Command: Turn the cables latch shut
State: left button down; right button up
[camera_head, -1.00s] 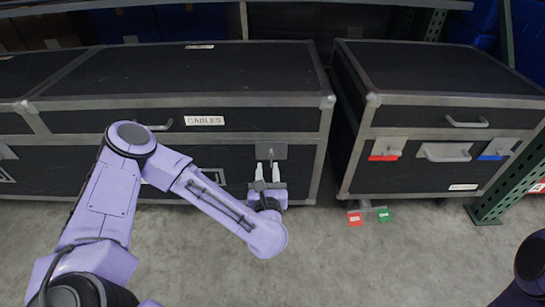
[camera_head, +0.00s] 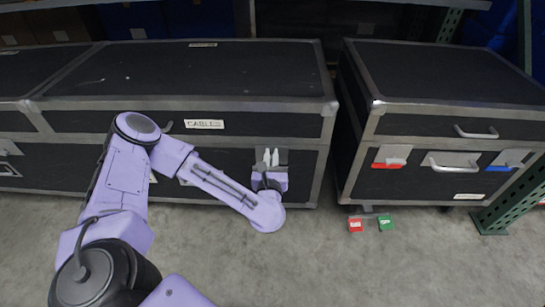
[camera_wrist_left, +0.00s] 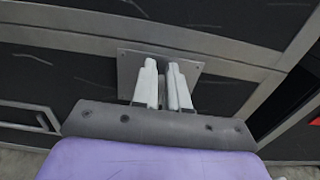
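The cables case (camera_head: 200,80) is a black, metal-edged box with a white CABLES label (camera_head: 204,124) on its front. The cables latch (camera_head: 283,156) has a grey square plate low on the right of that front; the plate also shows in the left wrist view (camera_wrist_left: 127,62). My left gripper (camera_head: 271,157) is at the latch, its two pale fingers close together in front of the plate. In the left wrist view the fingers (camera_wrist_left: 164,85) stand either side of the narrow latch handle, which they mostly hide. The handle's angle is hard to tell. My right gripper is out of view.
A second black case (camera_head: 430,150) stands to the right across a narrow gap, with a red latch (camera_head: 388,165), a grey handle and a blue latch (camera_head: 502,168). Red (camera_head: 355,225) and green (camera_head: 386,222) tags are below it. A green rack post (camera_head: 512,195) stands at right. Front floor is clear.

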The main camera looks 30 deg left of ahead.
aim_at(281, 155)
pick_arm(q)
jog(key=shift+d+m+p, duration=0.1)
jog(key=shift+m+p, duration=0.2)
jog(key=shift+m, duration=0.2)
jog(key=m+p, duration=0.1)
jog(key=m, duration=0.2)
jog(key=d+m+p, duration=0.1)
jog(key=m, duration=0.2)
jog(key=w+m+p, duration=0.1)
jog(key=m+p, duration=0.1)
jog(key=m, duration=0.1)
jog(key=shift+d+f, duration=0.3)
jog(key=shift+d, duration=0.05)
jog(key=m+p, duration=0.1)
jog(key=m, duration=0.1)
jog(key=f+m+p, duration=0.1)
jog(key=m, duration=0.1)
jog(key=shift+w+d+m, duration=0.15)
jog(key=shift+d+m, duration=0.05)
jog(key=shift+m, duration=0.1)
jog(key=shift+f+m+p, duration=0.25)
jog(key=shift+m, duration=0.6)
jog(key=shift+f+m+p, duration=0.2)
jog(key=shift+f+m, duration=0.05)
jog(key=shift+m, duration=0.6)
